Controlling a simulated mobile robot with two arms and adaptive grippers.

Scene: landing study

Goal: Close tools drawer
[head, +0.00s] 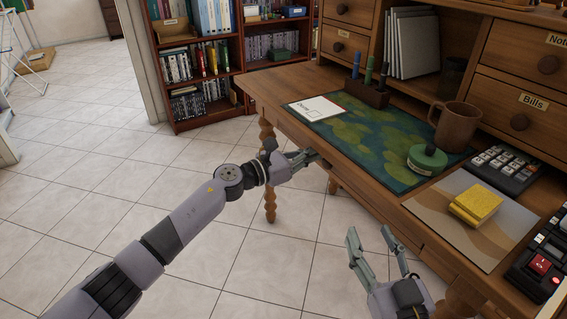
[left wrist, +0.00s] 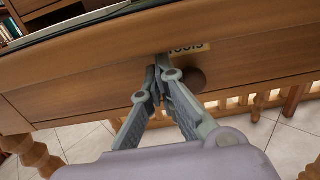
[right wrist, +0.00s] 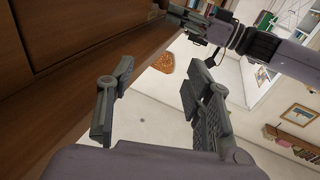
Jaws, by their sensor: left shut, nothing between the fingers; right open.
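The tools drawer (left wrist: 255,62) shows in the left wrist view as a wooden front under the desk top, with a partly covered "Tools" label (left wrist: 190,48) and a round dark knob (left wrist: 193,80). My left gripper (left wrist: 158,72) is shut and empty, its fingertips at the drawer front just left of the knob. I cannot tell whether they touch it. In the head view the left gripper (head: 312,156) is at the desk's front edge and hides part of it. How far the drawer stands out is unclear. My right gripper (head: 370,236) is open and empty, in front of the desk.
The desk top holds a green map mat (head: 365,138), a brown mug (head: 455,125), a green round object (head: 427,158), yellow sponge-like blocks (head: 476,203) and a calculator (head: 503,168). Turned desk legs (head: 268,185) stand below.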

